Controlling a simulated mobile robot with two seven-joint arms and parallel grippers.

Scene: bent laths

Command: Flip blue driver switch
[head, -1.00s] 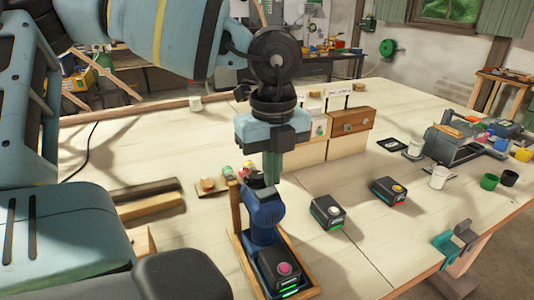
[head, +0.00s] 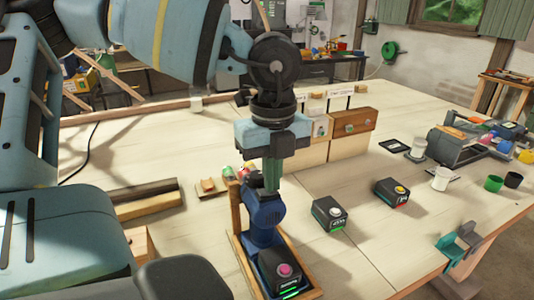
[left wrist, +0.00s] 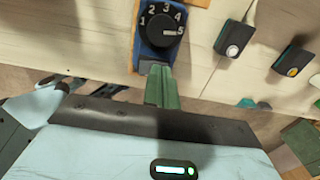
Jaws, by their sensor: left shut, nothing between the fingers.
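The blue driver (head: 264,222) stands upright in a wooden-sided tray (head: 306,284) near the front of the bench. Its dark foot (head: 283,270) has a pink button and a green light. In the left wrist view, the driver's blue end (left wrist: 163,54) carries a black dial (left wrist: 161,26) numbered 1 to 5, with a white mark near 5. My left gripper (head: 271,188) is shut and empty, pointing down at the driver's top. Its green fingers (left wrist: 159,70) reach the blue edge below the dial; I cannot tell whether they touch. I cannot make out the switch. My right gripper is not in view.
Two dark boxes with buttons, one white (head: 330,213) and one yellow (head: 391,192), stand to the right. Wooden blocks (head: 344,135) stand behind. A dark strip and wood piece (head: 150,200) lie left. Cups and a grey rack (head: 452,150) are far right. The bench's middle is mostly clear.

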